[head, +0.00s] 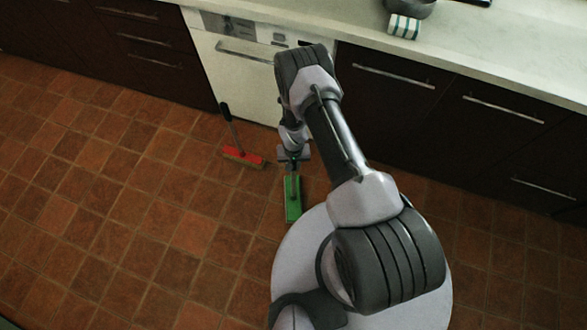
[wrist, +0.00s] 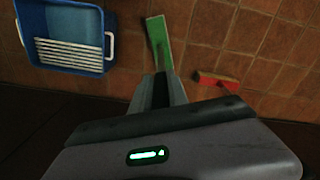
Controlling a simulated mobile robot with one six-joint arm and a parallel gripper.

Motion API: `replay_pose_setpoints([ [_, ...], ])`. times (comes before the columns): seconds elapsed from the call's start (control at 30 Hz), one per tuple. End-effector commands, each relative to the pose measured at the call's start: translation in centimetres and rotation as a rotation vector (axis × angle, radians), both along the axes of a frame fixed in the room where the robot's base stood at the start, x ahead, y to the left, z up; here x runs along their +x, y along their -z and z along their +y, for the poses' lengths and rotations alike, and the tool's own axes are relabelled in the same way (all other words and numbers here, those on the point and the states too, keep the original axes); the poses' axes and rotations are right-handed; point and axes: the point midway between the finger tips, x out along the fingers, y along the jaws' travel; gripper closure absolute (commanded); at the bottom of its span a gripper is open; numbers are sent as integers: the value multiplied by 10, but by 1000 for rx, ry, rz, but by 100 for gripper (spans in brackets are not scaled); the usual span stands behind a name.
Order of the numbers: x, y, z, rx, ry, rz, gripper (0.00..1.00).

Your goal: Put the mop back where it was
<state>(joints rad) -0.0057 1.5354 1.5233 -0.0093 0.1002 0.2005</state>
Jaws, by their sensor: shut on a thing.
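The mop (head: 292,199) has a flat green head, seen just below my gripper (head: 293,156) in the head view, over the tiled floor. In the wrist view the mop's green head (wrist: 159,42) lies straight beyond my gripper (wrist: 160,88), with a short dark piece of handle leading to the fingers. My gripper is shut on the mop's handle. The fingers and my arm hide most of the handle, and I cannot tell whether the head touches the floor.
A red broom (head: 243,157) stands by the white dishwasher (head: 240,70), its handle leaning towards it. A blue bucket (wrist: 98,63) with a white wringer grid is at the left in the wrist view. Dark cabinets line the wall; open tiles lie left.

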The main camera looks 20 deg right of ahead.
Motion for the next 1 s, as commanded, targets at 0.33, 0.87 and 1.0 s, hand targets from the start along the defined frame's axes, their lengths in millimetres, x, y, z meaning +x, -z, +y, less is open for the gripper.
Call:
replay_pose_setpoints([
  [0.33,0,19,0,0,0,0,100],
  [0.87,0,20,0,0,0,1,58],
  [1.0,1,-4,0,0,0,-1,58],
])
